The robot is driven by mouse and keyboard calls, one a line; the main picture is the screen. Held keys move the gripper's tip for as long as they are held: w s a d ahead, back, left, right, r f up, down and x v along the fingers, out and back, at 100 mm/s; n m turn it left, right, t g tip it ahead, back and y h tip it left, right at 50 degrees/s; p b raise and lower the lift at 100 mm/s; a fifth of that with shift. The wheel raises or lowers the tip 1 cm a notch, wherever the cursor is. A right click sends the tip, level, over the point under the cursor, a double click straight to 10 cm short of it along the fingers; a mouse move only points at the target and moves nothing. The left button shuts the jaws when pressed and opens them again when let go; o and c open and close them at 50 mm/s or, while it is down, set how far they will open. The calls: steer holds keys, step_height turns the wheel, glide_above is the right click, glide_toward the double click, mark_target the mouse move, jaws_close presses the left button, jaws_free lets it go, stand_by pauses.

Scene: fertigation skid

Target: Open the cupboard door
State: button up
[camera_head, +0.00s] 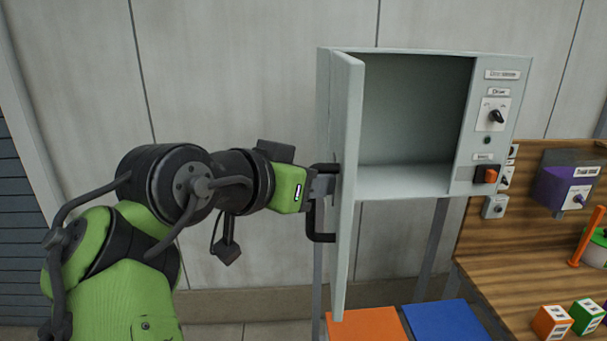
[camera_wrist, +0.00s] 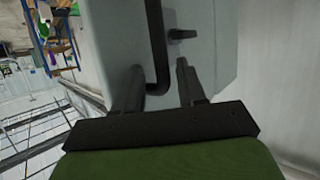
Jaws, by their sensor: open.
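The grey cupboard (camera_head: 420,52) stands at the right of centre in the head view, with an empty inside. Its door (camera_head: 347,220) is swung wide open and seen nearly edge-on. The door's black bar handle (camera_head: 318,237) is on the door's left-facing side. My gripper (camera_head: 325,185) is at the door's outer face beside the handle. In the wrist view the open fingers (camera_wrist: 157,90) straddle part of the door panel (camera_wrist: 205,55), with the black handle (camera_wrist: 158,50) between and beyond them. Whether a finger touches the door or handle I cannot tell.
A control panel with a knob (camera_head: 496,116) and an orange switch (camera_head: 487,175) is right of the cupboard opening. A wooden bench (camera_head: 490,270) with small boxes (camera_head: 552,322) is at the right. Orange (camera_head: 366,325) and blue (camera_head: 446,320) surfaces lie below the cupboard.

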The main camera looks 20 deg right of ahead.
step_height(320, 180, up, 8)
steer(key=w+t+h, duration=0.1)
steer(key=t+h, duration=0.1)
steer(key=t, duration=0.1)
steer(key=shift+w+h, duration=0.3)
step_height(320, 180, down, 7)
steer(key=s+g+y, duration=0.2)
steer(key=g, duration=0.1)
steer(key=w+a+p, duration=0.2)
steer(key=a+p, duration=0.7)
steer(key=a, duration=0.9)
steer(key=shift+w+f+y+p, duration=0.2)
steer(key=shift+f+y+p, duration=0.1)
steer(key=shift+f, duration=0.1)
